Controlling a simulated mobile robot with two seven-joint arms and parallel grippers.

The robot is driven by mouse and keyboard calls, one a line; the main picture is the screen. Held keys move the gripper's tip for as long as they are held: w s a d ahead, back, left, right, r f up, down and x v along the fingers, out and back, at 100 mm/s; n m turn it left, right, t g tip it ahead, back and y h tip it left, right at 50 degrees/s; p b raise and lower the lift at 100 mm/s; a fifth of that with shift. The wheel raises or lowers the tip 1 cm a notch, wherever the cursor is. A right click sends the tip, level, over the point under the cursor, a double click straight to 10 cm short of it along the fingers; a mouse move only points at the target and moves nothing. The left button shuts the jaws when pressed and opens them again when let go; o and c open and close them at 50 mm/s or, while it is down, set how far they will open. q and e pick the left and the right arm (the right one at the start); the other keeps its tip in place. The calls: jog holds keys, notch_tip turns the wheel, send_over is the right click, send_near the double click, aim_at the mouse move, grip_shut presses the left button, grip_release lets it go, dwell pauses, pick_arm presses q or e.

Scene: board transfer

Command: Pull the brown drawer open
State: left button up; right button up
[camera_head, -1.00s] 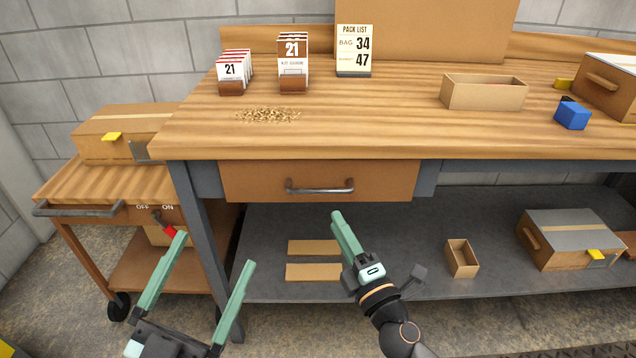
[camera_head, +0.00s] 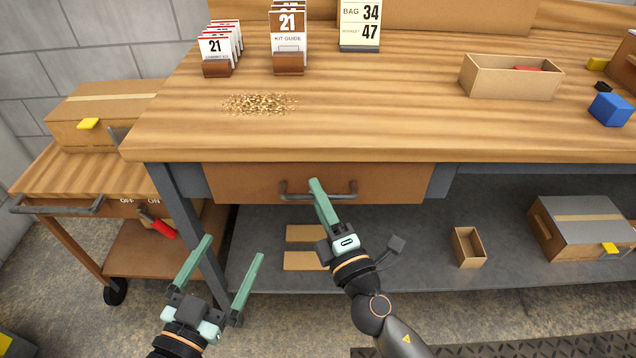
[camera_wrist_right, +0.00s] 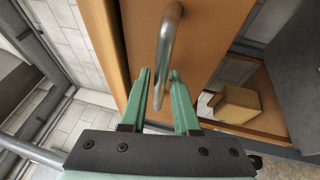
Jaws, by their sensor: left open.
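The brown drawer (camera_head: 240,183) sits under the worktop, its front looking shut. Its grey bar handle (camera_head: 345,192) runs across the front. My right gripper (camera_head: 316,182) is at the middle of the handle in the head view, its fingers overlapping there. In the right wrist view the handle (camera_wrist_right: 169,32) passes between the tips of my right gripper (camera_wrist_right: 160,72), with the fingers still apart and small gaps beside the bar. The drawer front (camera_wrist_right: 215,40) lies just beyond. My left gripper (camera_head: 233,247) is open and empty, low and left of the drawer, in front of the bench leg.
A wooden cart (camera_head: 45,179) with a red-handled switch (camera_head: 162,228) stands at the left. The lower shelf (camera_head: 400,235) holds a small open box (camera_head: 468,247) and a larger carton (camera_head: 582,226).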

jog(key=shift+c, duration=0.2)
grip_shut()
jog(key=shift+r, duration=0.1)
dwell(1.3)
